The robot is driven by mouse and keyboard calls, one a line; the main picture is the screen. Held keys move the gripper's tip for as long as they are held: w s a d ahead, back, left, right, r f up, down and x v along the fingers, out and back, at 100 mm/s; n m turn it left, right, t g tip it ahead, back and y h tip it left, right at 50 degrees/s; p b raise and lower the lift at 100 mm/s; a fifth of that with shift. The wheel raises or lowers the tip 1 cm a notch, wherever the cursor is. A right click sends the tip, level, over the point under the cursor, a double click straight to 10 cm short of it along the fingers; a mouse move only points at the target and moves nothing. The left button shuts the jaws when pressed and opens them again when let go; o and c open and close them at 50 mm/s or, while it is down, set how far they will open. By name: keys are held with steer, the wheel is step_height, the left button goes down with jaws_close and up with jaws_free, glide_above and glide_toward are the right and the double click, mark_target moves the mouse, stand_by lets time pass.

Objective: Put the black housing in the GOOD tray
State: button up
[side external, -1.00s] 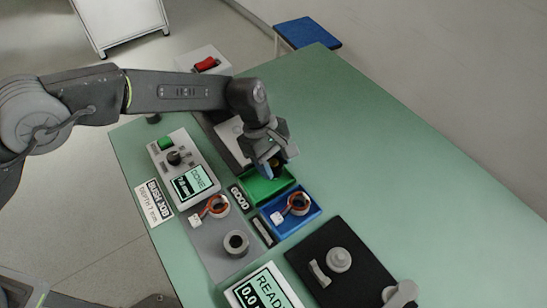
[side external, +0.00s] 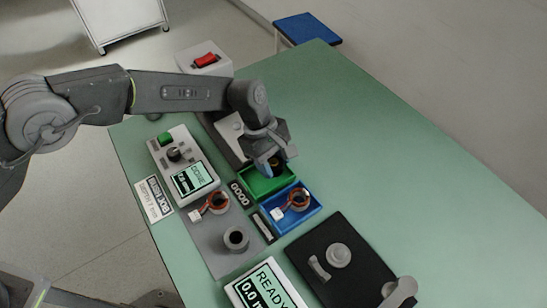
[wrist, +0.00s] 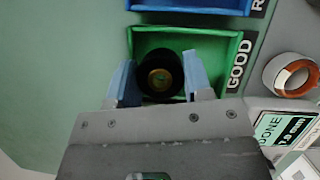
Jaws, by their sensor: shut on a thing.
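The black housing (wrist: 161,74) is a short dark cylinder with a brass-coloured centre. My gripper (wrist: 158,84) is shut on it, with one blue finger pad on each side. In the wrist view the housing shows over the green GOOD tray (wrist: 206,38), inside the outline of its walls. In the side view my gripper (side external: 270,164) is over the far part of the green tray (side external: 263,188), and the housing is mostly hidden by the fingers. I cannot tell whether the housing touches the tray floor.
The blue tray (side external: 270,222) beside the green one holds a wound stator (side external: 298,199). Another stator (side external: 216,202) and a grey ring (side external: 236,239) are on the grey mat. A tester with a DONE display (side external: 195,179) stands left.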

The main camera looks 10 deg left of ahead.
steer(key=shift+f, duration=0.5)
steer(key=shift+s+f, duration=0.1)
steer(key=shift+f, duration=0.3)
steer(key=o, duration=0.8)
steer(key=shift+a, duration=0.1)
steer(key=shift+o, duration=1)
steer(key=v, duration=1.5)
steer(key=shift+d, duration=0.25)
steer(key=shift+s, duration=0.1)
